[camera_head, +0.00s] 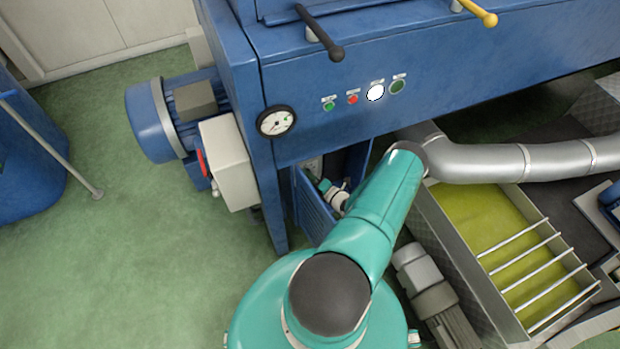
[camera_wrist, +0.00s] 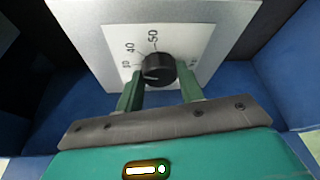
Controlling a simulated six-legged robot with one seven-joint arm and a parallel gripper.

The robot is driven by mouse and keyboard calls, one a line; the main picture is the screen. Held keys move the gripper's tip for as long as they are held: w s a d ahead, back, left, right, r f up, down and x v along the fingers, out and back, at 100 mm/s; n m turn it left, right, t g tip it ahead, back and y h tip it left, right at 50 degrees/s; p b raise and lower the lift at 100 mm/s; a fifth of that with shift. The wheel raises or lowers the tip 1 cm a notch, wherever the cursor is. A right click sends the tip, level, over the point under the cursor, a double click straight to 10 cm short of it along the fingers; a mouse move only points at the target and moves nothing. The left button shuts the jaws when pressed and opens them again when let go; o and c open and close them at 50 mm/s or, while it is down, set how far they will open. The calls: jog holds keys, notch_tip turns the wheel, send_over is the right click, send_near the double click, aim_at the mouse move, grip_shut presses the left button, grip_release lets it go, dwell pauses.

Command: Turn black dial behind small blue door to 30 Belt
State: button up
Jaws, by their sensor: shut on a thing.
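The black dial (camera_wrist: 158,68) sits on a white scale plate (camera_wrist: 185,45) on a pale grey box in the wrist view. The numbers 50 and 40 are legible; a blurred one, perhaps 30, lies below them at the left. A faint light mark shows on the dial's lower left side, but I cannot tell exactly where it points. My gripper (camera_wrist: 160,76) is shut on the dial, one green finger at each side. In the head view, the small blue door (camera_head: 315,206) stands open under the blue machine, and my wrist reaches in beside it. The dial is hidden there.
Blue walls (camera_wrist: 285,75) enclose the box closely. Above the opening are a round gauge (camera_head: 276,121) and several panel buttons (camera_head: 375,92). A silver pipe (camera_head: 500,162) runs right of my arm, above a trough of yellow-green liquid (camera_head: 490,235). Green floor is free at left.

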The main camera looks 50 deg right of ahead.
jog(key=shift+r+n+g, duration=0.1)
jog(key=shift+n+g, duration=0.5)
jog(key=shift+n, duration=0.8)
jog(key=shift+h, duration=0.3)
jog(key=o, duration=1)
jog(key=v, duration=1.3)
jog(key=shift+s+a+r, duration=0.1)
jog(key=shift+s+r, duration=0.1)
jog(key=shift+s, duration=0.15)
